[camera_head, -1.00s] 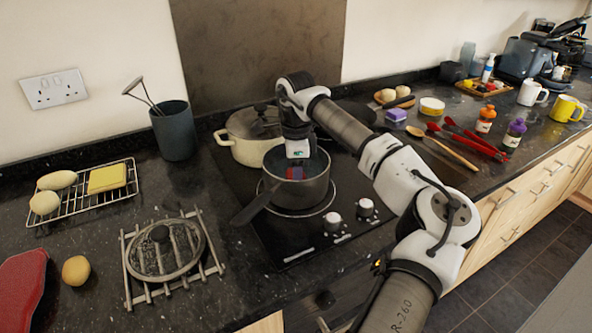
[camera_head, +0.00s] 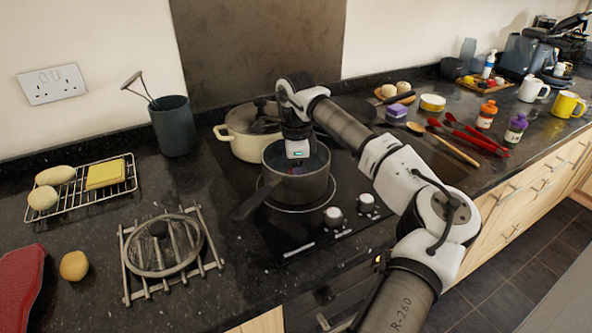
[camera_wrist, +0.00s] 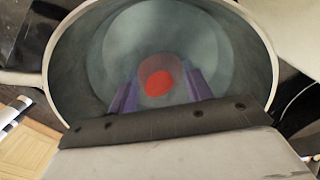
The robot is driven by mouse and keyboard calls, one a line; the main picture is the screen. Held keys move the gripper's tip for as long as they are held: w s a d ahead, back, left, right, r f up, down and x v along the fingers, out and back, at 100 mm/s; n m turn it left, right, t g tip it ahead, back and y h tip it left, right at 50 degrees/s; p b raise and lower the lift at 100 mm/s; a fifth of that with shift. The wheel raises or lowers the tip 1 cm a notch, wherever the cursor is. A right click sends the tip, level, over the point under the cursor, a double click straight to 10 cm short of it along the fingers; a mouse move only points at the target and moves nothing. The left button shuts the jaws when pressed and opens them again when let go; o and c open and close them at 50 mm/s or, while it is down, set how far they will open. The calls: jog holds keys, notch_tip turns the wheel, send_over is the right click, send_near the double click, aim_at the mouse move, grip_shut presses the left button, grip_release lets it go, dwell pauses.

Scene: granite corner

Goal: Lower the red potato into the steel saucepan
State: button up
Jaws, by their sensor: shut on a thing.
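The steel saucepan (camera_head: 298,187) stands on the hob with its dark handle pointing to the lower left. My gripper (camera_head: 296,168) points down inside the pan's rim in the head view. In the wrist view the saucepan (camera_wrist: 235,50) surrounds the purple fingers of my gripper (camera_wrist: 156,88). The red potato (camera_wrist: 158,84) is between those fingers, and they are shut on it. Whether the potato touches the pan's bottom cannot be told. In the head view the potato is hidden by the pan wall and my gripper.
A cream pot (camera_head: 245,143) with a lid stands close behind the saucepan. A glass lid (camera_head: 163,248) lies on a metal trivet at the left front. Hob knobs (camera_head: 333,216) are in front. Red utensils (camera_head: 470,136) and a wooden spoon (camera_head: 450,146) lie to the right.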

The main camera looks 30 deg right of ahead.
jog(key=o, duration=1.1)
jog(key=shift+c, duration=0.2)
